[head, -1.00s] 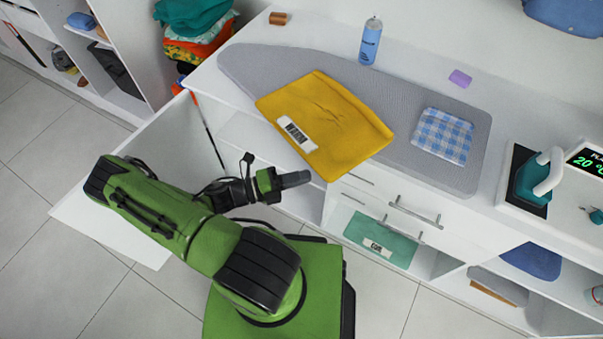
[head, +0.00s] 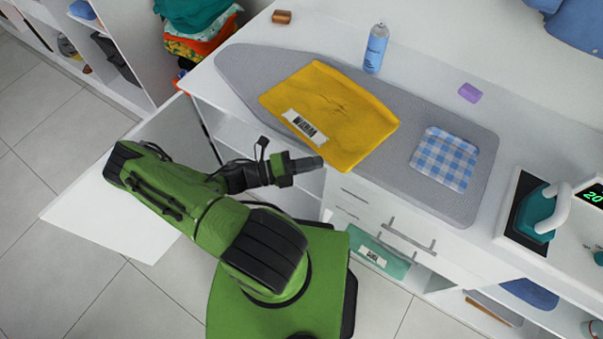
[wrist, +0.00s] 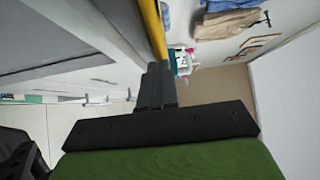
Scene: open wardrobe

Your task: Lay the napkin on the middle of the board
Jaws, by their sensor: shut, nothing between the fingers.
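The napkin (head: 444,159) is a blue-and-white checked cloth lying flat towards the right end of the grey ironing board (head: 470,205). A larger yellow cloth (head: 330,108) with a white label lies over the board's middle and left part. Its lower corner reaches the board's front edge. My gripper (head: 312,163) is shut and empty at the front of the counter, beside the yellow cloth's lower edge. I cannot tell if they touch. In the wrist view the closed fingers (wrist: 156,85) point along the counter side, with a yellow strip (wrist: 154,28) just beyond them.
A blue spray can (head: 376,48), a purple block (head: 469,92) and a copper-coloured spool (head: 281,16) stand behind the board. A teal iron (head: 541,212) is at the right. Drawers with handles (head: 408,235) and an open white door (head: 110,205) are in front.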

